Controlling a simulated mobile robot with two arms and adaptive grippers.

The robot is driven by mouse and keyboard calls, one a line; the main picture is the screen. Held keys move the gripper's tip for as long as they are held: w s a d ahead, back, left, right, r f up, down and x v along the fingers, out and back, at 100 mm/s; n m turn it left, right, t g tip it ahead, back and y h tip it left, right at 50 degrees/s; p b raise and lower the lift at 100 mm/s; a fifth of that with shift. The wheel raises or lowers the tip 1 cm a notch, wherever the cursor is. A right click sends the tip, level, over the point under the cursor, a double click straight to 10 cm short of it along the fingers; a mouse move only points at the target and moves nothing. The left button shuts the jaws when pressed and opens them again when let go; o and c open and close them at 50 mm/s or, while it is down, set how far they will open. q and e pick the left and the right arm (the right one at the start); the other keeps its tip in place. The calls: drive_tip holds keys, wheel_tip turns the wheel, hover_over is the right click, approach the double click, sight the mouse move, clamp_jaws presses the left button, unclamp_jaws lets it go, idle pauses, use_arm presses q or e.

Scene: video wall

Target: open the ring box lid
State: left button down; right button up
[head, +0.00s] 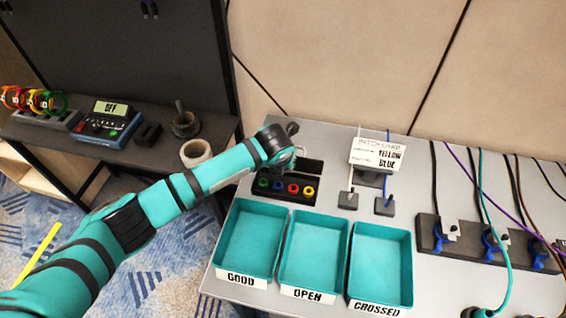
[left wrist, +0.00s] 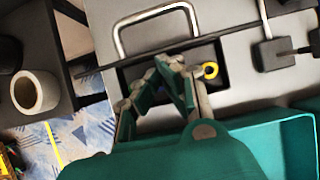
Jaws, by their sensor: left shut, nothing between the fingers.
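The black ring box (head: 287,190) sits on the grey bench near the wall, with green, blue, red and yellow rings showing along its front. A black panel stands behind the rings; I cannot tell for sure whether it is the lid. My left gripper (left wrist: 172,66) is shut and empty, its fingertips over the dark box. In the head view its fingers are mostly hidden by the wrist. In the left wrist view, the yellow ring (left wrist: 211,70) shows right of the fingertips. A metal handle (left wrist: 155,12) arches beyond them. My right gripper is not in view.
Three teal trays, GOOD (head: 246,240), OPEN (head: 315,248) and CROSSED (head: 381,266), stand in front of the box. A card (head: 378,155) and cable blocks stand to its right. A tape roll (head: 196,153) lies on the dark left bench.

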use_arm(q)
drive_tip(key=w+d+r+b, duration=0.1)
drive_tip(key=w+d+b, duration=0.1)
drive_tip(key=w, duration=0.4)
drive_tip(key=shift+r+b, duration=0.15)
drive_tip(key=shift+b, duration=0.25)
drive_tip(key=shift+w+d, duration=0.1)
drive_tip(key=shift+w, duration=0.1)
